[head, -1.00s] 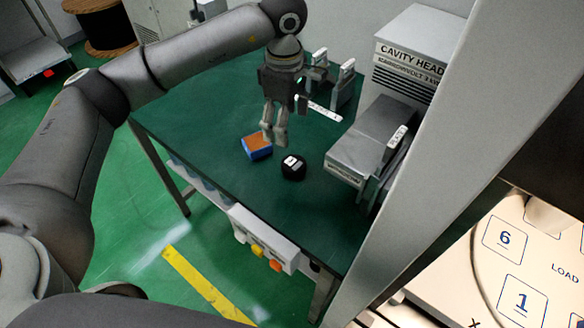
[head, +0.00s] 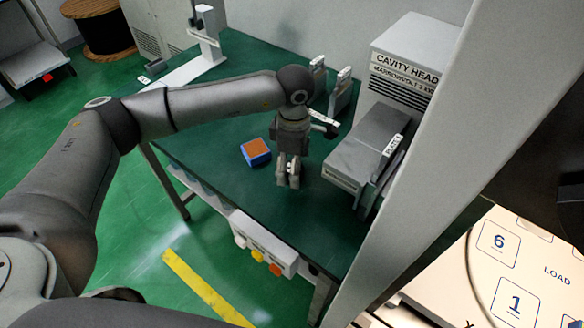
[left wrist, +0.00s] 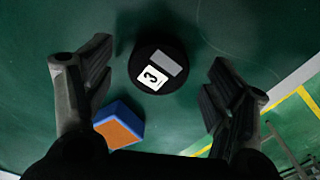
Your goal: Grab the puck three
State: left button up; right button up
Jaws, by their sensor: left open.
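The black round puck marked with a 3 (left wrist: 145,57) lies on the dark green table top (head: 215,175). It has a white number label and a grey patch on top. In the left wrist view it sits between the spread fingers of my left gripper (left wrist: 160,95), apart from both, a little toward the far side. In the head view my left gripper (head: 288,182) points down over the puck's place and mostly or wholly hides it. The gripper is open and holds nothing. My right gripper does not show.
A blue block with an orange top (head: 256,152) lies close by on the left; it also shows by the left finger in the wrist view (left wrist: 118,125). The grey cavity head unit (head: 365,150) stands at the right. The table's front edge is near.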

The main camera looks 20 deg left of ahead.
pick_arm(q)
jog(key=shift+f, duration=0.95)
jog(key=shift+c, duration=0.3)
jog(key=shift+r, duration=0.1)
jog(key=c, duration=1.1)
jog(key=shift+w, duration=0.1)
